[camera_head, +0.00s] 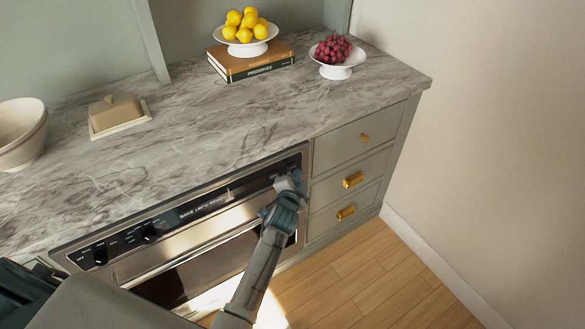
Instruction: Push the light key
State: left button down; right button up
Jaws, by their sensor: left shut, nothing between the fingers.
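My left gripper (291,181) is shut and empty at the right end of the oven's black control panel (205,207). Its fingertips are at or very near the panel face; I cannot tell if they touch it. The light key cannot be made out; the gripper covers part of the panel's right end. Dark knobs and small white markings show on the left part of the panel. My right gripper is not in view.
Cabinet drawers with brass pulls (352,180) stand right of the oven. The marble counter (200,130) above holds a butter dish (118,112), a bowl (20,135), lemons (246,24) in a dish on books, and grapes (333,49) in a white dish. Wooden floor is clear at right.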

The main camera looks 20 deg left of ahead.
pick_arm(q)
jog(key=shift+a, duration=0.1)
dwell(0.6)
jog(key=shift+w+a, duration=0.25)
jog(key=shift+w, duration=0.05)
jog(key=shift+w+a, duration=0.15)
jog(key=shift+a, duration=0.05)
dwell(0.5)
jog(key=shift+d, duration=0.1)
jog(key=shift+s+d, duration=0.45)
jog(key=shift+s, duration=0.05)
jog(key=shift+d, duration=0.1)
jog(key=shift+s+d, duration=0.95)
jog(key=shift+d, duration=0.2)
jog(key=shift+s+d, duration=0.9)
jog(key=shift+d, duration=0.25)
